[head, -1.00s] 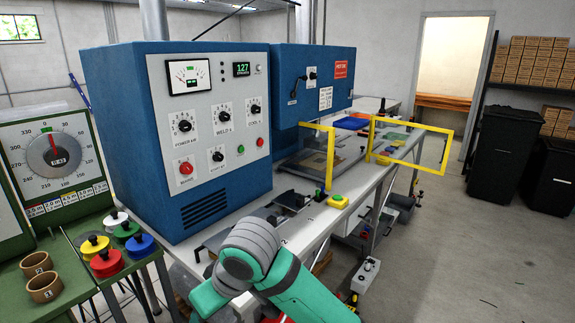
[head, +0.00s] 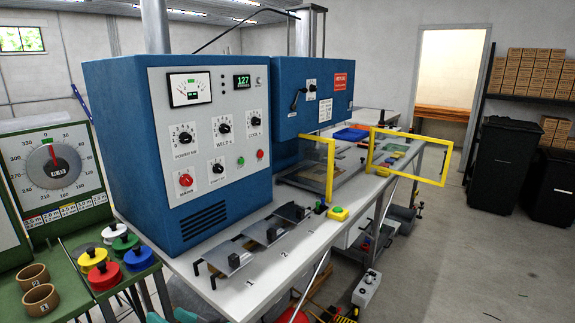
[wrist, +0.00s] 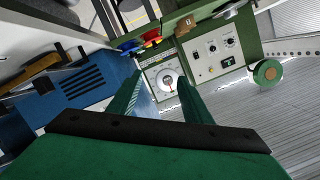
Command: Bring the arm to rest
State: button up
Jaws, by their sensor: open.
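My gripper (wrist: 160,88) shows in the wrist view as two green fingers spread apart, with nothing between them. Beyond the gap, a white dial panel (wrist: 151,76) shows in the distance. Only small teal parts of my arm show at the bottom edge, in front of the workbench.
A blue control cabinet (head: 95,140) stands on the workbench (head: 258,285), beside plates with black blocks (head: 231,260). A yellow-framed guard (head: 437,163) juts out on the right. A green bench (head: 70,296) holds coloured knobbed pieces and rings. Open floor (head: 450,260) lies at right.

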jog(key=s+d+f+m+t+h, duration=0.45)
jog(key=s+d+f, duration=0.2)
jog(key=f, duration=0.35)
jog(key=s+d+f+m+t+h, duration=0.3)
jog(key=s+d+f+m+h, duration=0.3)
jog(key=f, duration=0.4)
jog(key=s+d+n+h, duration=0.1)
jog(key=s+d, duration=0.3)
jog(key=s, duration=0.3)
jog(key=s+d+f+n, duration=0.1)
jog(key=s+d, duration=0.3)
jog(key=s, duration=0.4)
jog(key=s+d+n+h, duration=0.1)
jog(key=s+d+n, duration=0.2)
jog(key=s+d, duration=0.2)
jog(key=s, duration=0.3)
jog(key=shift+f+h, duration=0.25)
jog(key=shift+h, duration=0.1)
jog(key=shift+s+n, duration=0.1)
jog(key=shift+n, duration=0.15)
jog(key=c, duration=0.4)
jog(key=shift+o, duration=0.2)
